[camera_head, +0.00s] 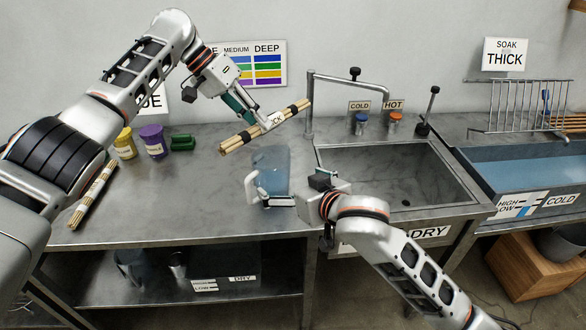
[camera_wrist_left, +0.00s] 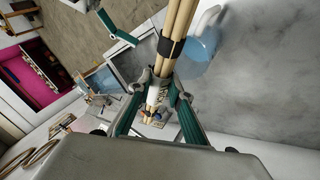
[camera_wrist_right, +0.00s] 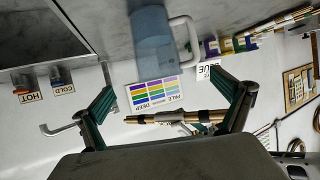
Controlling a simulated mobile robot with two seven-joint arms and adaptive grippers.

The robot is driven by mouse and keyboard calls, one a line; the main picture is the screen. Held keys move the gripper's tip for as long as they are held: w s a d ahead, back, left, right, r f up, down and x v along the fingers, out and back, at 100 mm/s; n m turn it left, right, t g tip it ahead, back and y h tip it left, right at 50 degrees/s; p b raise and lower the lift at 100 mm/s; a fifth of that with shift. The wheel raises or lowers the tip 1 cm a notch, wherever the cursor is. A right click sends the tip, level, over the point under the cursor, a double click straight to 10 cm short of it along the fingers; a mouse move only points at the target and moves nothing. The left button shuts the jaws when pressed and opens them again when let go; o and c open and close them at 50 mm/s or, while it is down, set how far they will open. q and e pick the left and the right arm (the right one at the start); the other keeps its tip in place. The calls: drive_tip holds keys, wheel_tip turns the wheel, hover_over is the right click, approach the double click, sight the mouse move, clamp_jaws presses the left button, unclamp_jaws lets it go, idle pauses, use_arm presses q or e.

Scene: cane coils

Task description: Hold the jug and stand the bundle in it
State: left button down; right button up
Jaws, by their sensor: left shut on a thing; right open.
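The translucent blue jug (camera_head: 271,165) stands upright on the steel counter, its white handle (camera_head: 251,187) toward the left. My left gripper (camera_head: 264,124) is shut around the middle of a cane bundle (camera_head: 236,143) with dark bands. The bundle is tilted, nearly level, in the air above the jug; it also shows between the fingers in the left wrist view (camera_wrist_left: 178,30). In the right wrist view the jug (camera_wrist_right: 152,30) is ahead of the spread fingers (camera_wrist_right: 165,92); I see no contact.
Another bundle (camera_head: 92,196) lies at the counter's left. Yellow (camera_head: 125,143) and purple (camera_head: 153,141) tubs and a green object (camera_head: 182,142) stand behind it. The sink (camera_head: 400,180) and tap (camera_head: 310,105) are right of the jug; a water trough (camera_head: 530,165) lies beyond.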

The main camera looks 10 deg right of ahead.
wheel_tip(320, 180, up, 3)
drive_tip(key=w, duration=0.1)
approach(267, 155)
drive_tip(key=x, duration=0.4)
drive_tip(key=shift+a, duration=0.15)
idle(0.3)
drive_tip(key=c, duration=1.8)
drive_tip(key=shift+f, duration=0.1)
drive_tip(key=shift+c, duration=0.2)
